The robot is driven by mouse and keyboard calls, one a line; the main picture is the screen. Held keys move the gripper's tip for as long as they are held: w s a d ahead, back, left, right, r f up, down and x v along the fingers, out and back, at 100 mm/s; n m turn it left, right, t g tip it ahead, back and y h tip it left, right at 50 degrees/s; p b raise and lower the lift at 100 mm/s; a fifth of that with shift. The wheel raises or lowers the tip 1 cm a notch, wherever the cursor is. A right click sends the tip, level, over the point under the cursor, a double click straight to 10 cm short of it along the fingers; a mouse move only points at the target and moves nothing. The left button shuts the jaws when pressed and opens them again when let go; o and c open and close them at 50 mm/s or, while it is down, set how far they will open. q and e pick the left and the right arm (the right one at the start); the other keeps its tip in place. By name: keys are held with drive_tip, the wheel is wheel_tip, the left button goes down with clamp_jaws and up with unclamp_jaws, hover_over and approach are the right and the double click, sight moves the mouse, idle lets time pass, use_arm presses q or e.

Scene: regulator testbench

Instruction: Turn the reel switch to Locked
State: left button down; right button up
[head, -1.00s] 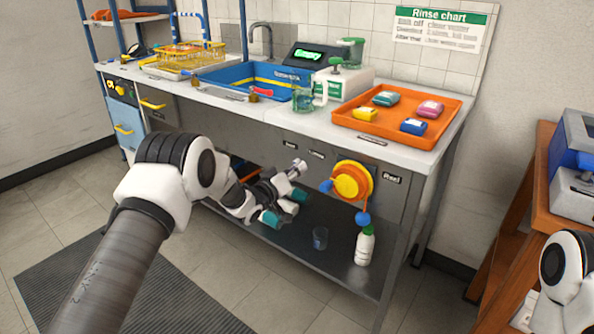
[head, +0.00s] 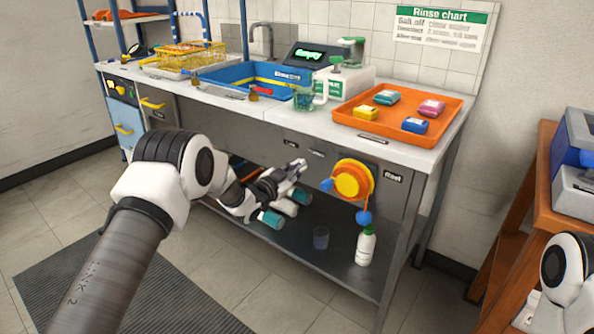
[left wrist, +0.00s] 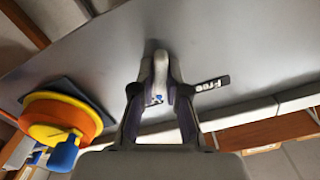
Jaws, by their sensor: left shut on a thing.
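My left gripper (head: 298,166) reaches the grey front panel of the bench, left of the reel. In the left wrist view the left gripper (left wrist: 160,68) has its fingertips close together against the panel, shut on the reel switch. A dark label reading "Free" (left wrist: 212,84) is beside the fingertips. The orange and yellow hose reel (head: 352,180) is on the panel with a "Reel" label (head: 393,177) to its right. It also shows in the left wrist view (left wrist: 62,118). My right gripper is out of view.
On the worktop are a blue sink (head: 240,82), a glass jug (head: 304,98) and an orange tray (head: 440,130) with several coloured packs. A wooden table (head: 543,180) is at right.

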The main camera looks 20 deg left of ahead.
use_arm(q)
drive_tip(key=shift+m, duration=2)
drive_tip(key=c, duration=1.2)
unclamp_jaws()
drive_tip(key=v, duration=1.2)
